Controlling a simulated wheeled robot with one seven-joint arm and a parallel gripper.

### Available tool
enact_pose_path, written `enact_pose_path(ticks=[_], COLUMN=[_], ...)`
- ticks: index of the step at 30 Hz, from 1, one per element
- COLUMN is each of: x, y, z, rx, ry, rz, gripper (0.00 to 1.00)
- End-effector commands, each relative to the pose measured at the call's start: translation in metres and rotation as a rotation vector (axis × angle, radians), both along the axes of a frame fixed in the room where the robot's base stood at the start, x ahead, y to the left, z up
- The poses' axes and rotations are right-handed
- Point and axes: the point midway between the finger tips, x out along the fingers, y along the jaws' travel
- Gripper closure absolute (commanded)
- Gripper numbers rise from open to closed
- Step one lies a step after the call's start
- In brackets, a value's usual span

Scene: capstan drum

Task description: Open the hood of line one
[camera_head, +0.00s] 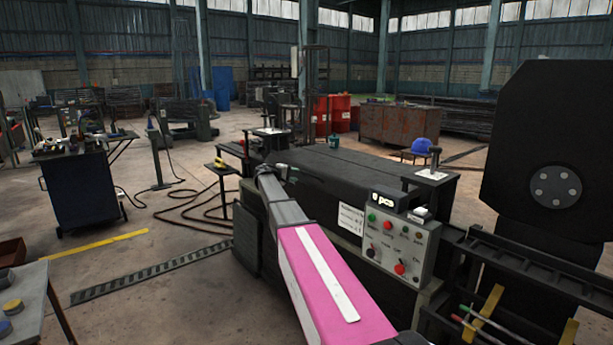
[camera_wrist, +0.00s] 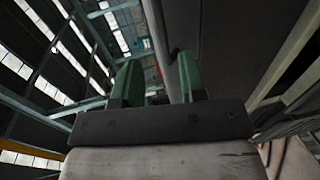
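The hood of the machine is a long dark cover (camera_head: 350,178) in the middle of the head view, and it lies flat and closed. My gripper (camera_head: 287,170) is at the hood's left end, close to its edge; contact cannot be told. In the wrist view my gripper (camera_wrist: 158,75) has two green fingers standing apart with a gap between them. Nothing is clearly held in the gap. A dark grey surface (camera_wrist: 235,45), likely the hood, fills the wrist view beyond and right of the fingers. My pink arm hides part of the machine's near side.
A grey control box (camera_head: 398,242) with red and green buttons stands on the near side, with a small display (camera_head: 388,199) on top. A blue cap (camera_head: 421,146) sits behind the hood.

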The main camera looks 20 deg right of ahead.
Motion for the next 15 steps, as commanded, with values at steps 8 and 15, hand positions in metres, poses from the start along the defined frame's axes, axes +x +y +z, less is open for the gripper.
enact_pose_path(ticks=[8,15], x=[0.015,0.029], y=[-0.038,-0.075], z=[-0.009,-0.018], rx=[0.002,0.002], ry=[0.001,0.001], rz=[-0.002,-0.002], gripper=[0.62,0.62])
